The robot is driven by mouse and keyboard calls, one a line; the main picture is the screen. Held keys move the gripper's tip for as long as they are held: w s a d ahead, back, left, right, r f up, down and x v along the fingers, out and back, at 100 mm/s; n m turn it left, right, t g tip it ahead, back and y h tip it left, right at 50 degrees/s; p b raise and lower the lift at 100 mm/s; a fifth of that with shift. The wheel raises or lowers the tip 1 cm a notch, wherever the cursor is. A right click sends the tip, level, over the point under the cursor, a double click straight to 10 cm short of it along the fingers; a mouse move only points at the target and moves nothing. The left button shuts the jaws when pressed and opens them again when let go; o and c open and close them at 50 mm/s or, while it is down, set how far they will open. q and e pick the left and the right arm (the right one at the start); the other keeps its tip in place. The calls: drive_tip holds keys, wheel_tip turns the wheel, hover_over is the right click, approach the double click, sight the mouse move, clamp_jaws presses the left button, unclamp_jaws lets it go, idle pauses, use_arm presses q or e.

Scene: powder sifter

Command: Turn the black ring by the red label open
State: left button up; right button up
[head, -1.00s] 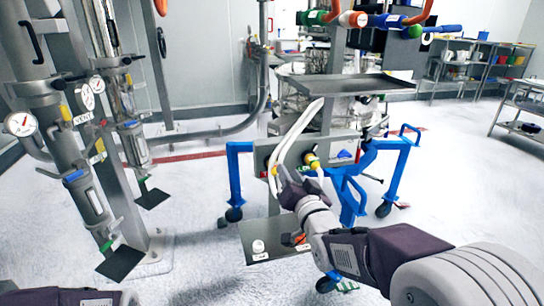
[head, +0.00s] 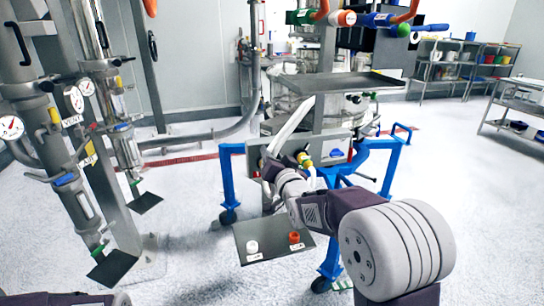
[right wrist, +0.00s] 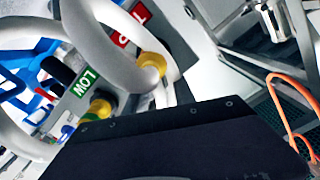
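A red label (right wrist: 130,30) shows in the right wrist view on a grey panel, partly covered by a white hose (right wrist: 95,40). A green label reading LOW (right wrist: 85,83) sits lower on that panel. Yellow fittings (right wrist: 150,68) stand by the labels, with hose around them. I cannot make out the black ring by the red label; hoses and my gripper cover much of the panel. In the head view my right gripper (head: 270,170) is at the panel, left of a yellow-green fitting (head: 304,160). Its fingers are not clear. My left gripper is out of view.
A blue wheeled frame (head: 228,185) carries the panel. A grey tray (head: 340,81) is above. Pipes with gauges (head: 12,127) stand left.

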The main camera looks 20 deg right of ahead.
sight(256, 152)
clamp_jaws()
drive_tip(key=shift+a+r+n+b, duration=0.1)
drive_tip(key=shift+a+n+b, duration=0.15)
drive_tip(key=shift+n, duration=0.35)
drive_tip(key=shift+a+n+b, duration=0.1)
drive_tip(key=shift+n+b, duration=0.1)
drive_tip(key=shift+n, duration=0.4)
drive_tip(key=n, duration=0.1)
drive_tip(key=a+n+b, duration=0.1)
drive_tip(key=n, duration=0.1)
drive_tip(key=shift+s+a+r, duration=0.1)
drive_tip(key=n, duration=0.2)
drive_tip(key=a+n, duration=0.1)
drive_tip(key=shift+n, duration=0.4)
drive_tip(key=shift+a+f+n, duration=0.1)
drive_tip(key=shift+a+n, duration=0.15)
drive_tip(key=shift+n, duration=0.45)
drive_tip(key=shift+a+f+n, duration=0.1)
drive_tip(key=shift+a+n, duration=0.1)
drive_tip(key=shift+n, duration=0.5)
